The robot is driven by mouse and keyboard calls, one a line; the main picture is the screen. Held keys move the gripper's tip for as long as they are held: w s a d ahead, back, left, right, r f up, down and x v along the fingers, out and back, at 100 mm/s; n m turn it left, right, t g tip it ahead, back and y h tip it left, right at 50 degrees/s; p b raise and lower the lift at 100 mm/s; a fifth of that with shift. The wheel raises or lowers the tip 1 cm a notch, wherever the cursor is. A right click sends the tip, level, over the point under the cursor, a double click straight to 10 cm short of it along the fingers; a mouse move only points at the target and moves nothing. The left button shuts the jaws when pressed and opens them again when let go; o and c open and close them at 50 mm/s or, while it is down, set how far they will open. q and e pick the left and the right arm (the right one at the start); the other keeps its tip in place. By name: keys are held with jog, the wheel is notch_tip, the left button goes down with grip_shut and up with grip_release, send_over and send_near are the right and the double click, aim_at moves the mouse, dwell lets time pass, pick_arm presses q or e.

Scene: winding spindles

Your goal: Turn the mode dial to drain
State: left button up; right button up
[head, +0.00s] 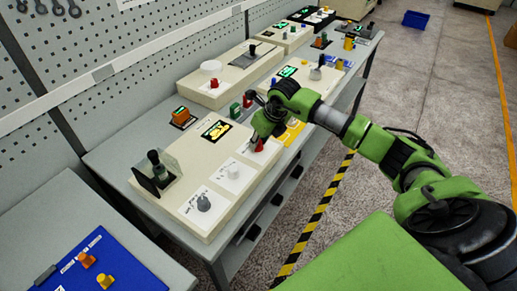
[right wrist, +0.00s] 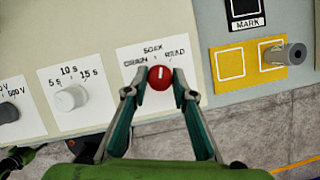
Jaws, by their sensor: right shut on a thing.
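The mode dial is a red knob (right wrist: 160,77) with a short white mark, on a white label (right wrist: 150,60) reading DRAIN, SOAK and READ. In the right wrist view the mark points up, toward SOAK; DRAIN is at the left and READ at the right. My right gripper (right wrist: 159,86) has its fingers on both sides of the knob and is shut on it. In the head view the red knob (head: 258,146) shows partly below my right gripper (head: 257,139). My left gripper is not in view.
On the same cream panel sit a white timer knob (right wrist: 71,98) and a grey knob (right wrist: 8,112). A yellow plate (right wrist: 247,67) with a grey peg (right wrist: 290,55) lies to the right. A lit display (head: 215,129) is behind the dial.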

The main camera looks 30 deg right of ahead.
jog(key=n+b, duration=0.2)
jog(key=n+y+b, duration=0.1)
jog(key=shift+w+d+f+n+y+b, duration=0.1)
jog(key=shift+d+f+n+y+b, duration=0.05)
jog(key=shift+n+y+b, duration=0.2)
jog(key=n+b, duration=0.2)
jog(key=shift+n+g+y, duration=0.35)
jog(key=shift+g, duration=0.05)
jog(key=n+g+y+b, duration=0.1)
jog(key=n+b, duration=0.1)
jog(key=n, duration=0.1)
jog(key=shift+w+d, duration=0.1)
jog(key=shift+r+n+g+b, duration=0.2)
jog(key=shift+n+g+b, duration=0.3)
jog(key=shift+n, duration=0.9)
jog(key=o, duration=1.1)
